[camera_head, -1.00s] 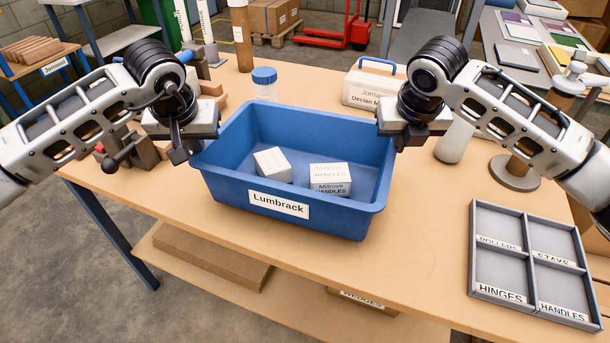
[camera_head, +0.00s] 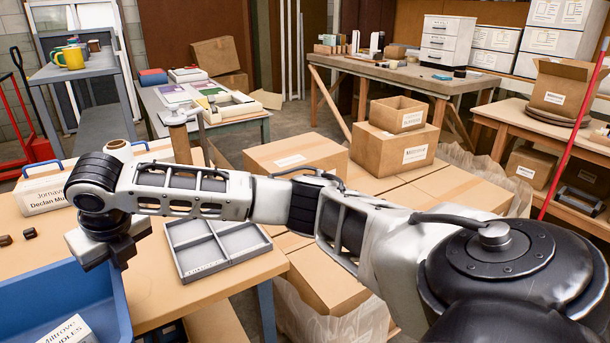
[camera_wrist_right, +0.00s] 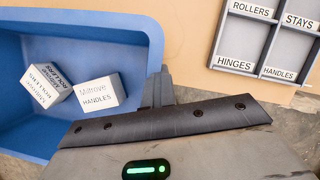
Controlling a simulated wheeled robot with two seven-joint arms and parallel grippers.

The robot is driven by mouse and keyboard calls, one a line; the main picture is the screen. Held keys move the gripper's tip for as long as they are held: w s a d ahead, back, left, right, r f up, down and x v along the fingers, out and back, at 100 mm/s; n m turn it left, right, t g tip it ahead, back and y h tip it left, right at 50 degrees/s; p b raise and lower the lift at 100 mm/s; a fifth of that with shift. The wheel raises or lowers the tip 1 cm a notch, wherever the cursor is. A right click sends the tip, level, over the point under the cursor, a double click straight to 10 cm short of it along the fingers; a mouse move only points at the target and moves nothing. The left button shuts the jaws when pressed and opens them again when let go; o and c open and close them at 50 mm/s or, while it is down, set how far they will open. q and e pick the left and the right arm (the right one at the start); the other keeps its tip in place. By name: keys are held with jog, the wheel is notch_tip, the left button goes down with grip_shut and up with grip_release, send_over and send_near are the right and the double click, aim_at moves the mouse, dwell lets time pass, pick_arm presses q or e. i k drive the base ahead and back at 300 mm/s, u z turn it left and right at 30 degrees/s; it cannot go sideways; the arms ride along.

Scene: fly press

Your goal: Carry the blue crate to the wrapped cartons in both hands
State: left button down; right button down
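The blue crate (camera_head: 110,295) is cut off at the lower left of the head view. The right wrist view shows its inside and right wall (camera_wrist_right: 150,45), with two white labelled boxes, one marked handles (camera_wrist_right: 101,95) and one marked rollers (camera_wrist_right: 46,84). My right gripper (camera_head: 112,252) is at the crate's right rim. In the right wrist view a dark finger overlaps that rim; its grip is hidden. My left gripper is out of view. The wrapped cartons (camera_head: 450,187) stand low beyond the table, with clear film around them and loose cartons (camera_head: 395,148) on top.
A grey compartment tray (camera_head: 215,248) lies near the table's right edge. A white labelled case (camera_head: 42,192) stands behind the crate. A grey bench (camera_head: 225,125) and a wooden workbench (camera_head: 400,78) stand farther back. My right arm crosses in front of the cartons.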

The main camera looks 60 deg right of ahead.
aim_at(444, 203)
jog(key=k, duration=0.75)
jog(key=z, duration=3.2)
jog(key=i, duration=4.5)
jog(key=u, duration=0.1)
